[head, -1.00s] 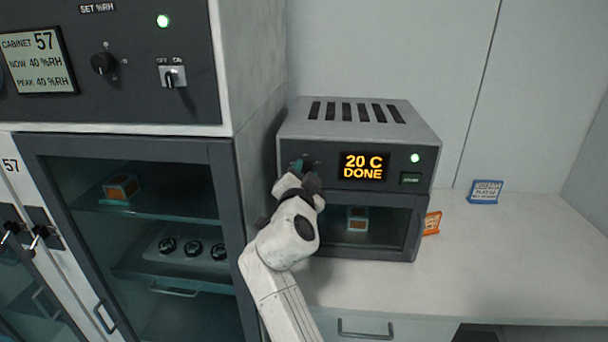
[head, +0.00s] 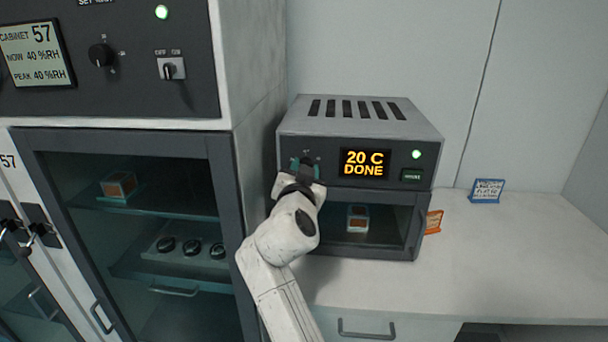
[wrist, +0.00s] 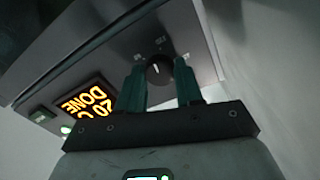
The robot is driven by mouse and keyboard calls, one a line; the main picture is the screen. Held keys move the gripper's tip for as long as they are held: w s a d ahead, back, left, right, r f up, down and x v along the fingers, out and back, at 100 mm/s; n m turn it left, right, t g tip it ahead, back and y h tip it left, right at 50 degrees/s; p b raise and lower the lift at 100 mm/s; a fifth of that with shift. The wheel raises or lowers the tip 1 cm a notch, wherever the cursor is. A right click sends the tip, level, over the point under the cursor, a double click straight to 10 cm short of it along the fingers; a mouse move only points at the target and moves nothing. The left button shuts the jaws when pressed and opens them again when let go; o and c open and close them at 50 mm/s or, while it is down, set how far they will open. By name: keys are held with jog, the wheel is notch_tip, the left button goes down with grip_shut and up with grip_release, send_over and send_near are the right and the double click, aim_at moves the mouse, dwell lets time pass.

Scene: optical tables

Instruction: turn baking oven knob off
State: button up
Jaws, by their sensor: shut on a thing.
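The baking oven (head: 360,121) is a grey box on the counter with vents on top. Its display (head: 364,163) reads "20 C DONE" in orange, and a green light glows beside it. The oven knob (wrist: 158,70) is dark and round with a pale pointer line, seen in the wrist view. My gripper (wrist: 160,86) has its two green fingers on either side of the knob, shut on it. In the head view my gripper (head: 303,166) is at the left of the oven's front panel and hides the knob.
A humidity cabinet (head: 130,140) with its own knob and switch stands close on the left. An orange tag (head: 433,222) and a blue sign (head: 487,190) stand right of the oven. The counter (head: 500,260) on the right is clear.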

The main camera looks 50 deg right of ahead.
jog(key=shift+f+m+p, duration=0.1)
jog(key=shift+m+p, duration=6.15)
jog(key=shift+m, duration=11.05)
jog(key=o, duration=1)
jog(key=shift+o, duration=0.2)
